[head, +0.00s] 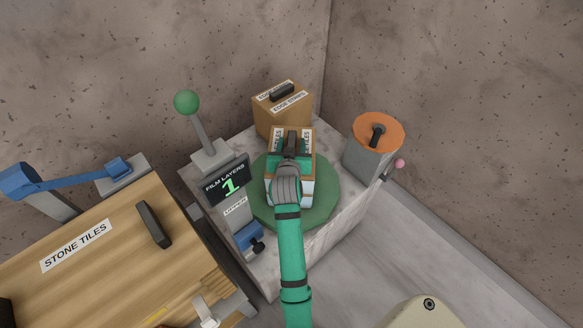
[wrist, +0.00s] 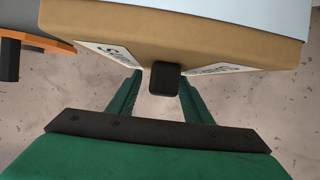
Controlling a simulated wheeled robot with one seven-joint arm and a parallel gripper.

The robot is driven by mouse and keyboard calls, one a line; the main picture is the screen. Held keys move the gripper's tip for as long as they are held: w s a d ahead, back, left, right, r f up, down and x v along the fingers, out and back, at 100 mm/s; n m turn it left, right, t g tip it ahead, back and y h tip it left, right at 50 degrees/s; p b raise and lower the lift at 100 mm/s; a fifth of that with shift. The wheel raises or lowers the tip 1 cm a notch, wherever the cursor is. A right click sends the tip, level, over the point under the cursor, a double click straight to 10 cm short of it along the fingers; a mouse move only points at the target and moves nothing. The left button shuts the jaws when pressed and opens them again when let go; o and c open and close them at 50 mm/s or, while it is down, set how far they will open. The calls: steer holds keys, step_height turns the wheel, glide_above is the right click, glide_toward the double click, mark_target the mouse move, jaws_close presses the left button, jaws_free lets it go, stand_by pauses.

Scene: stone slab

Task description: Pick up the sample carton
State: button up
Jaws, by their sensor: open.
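A tan carton (head: 306,143) with pale labels and a pale blue-white lower part stands on a green round turntable (head: 328,195). I take it for the sample carton, though its label is only partly readable. In the wrist view the carton (wrist: 220,40) fills the top, with a black handle (wrist: 163,79) sticking out from its labelled face. My gripper (wrist: 161,84) is open, its two green fingers on either side of the handle with visible gaps. In the head view my gripper (head: 291,152) is over the carton and hides much of its top.
Behind stands a box labelled edge strips (head: 284,110). A grey canister with an orange top (head: 391,130) is at right. A green-knobbed lever (head: 187,102), a film layers sign reading 1 (head: 226,184) and a blue clamp (head: 247,237) are at left. A stone tiles crate (head: 110,265) sits front left.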

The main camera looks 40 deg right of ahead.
jaws_close()
stand_by(1.4)
steer(key=shift+r, duration=0.1)
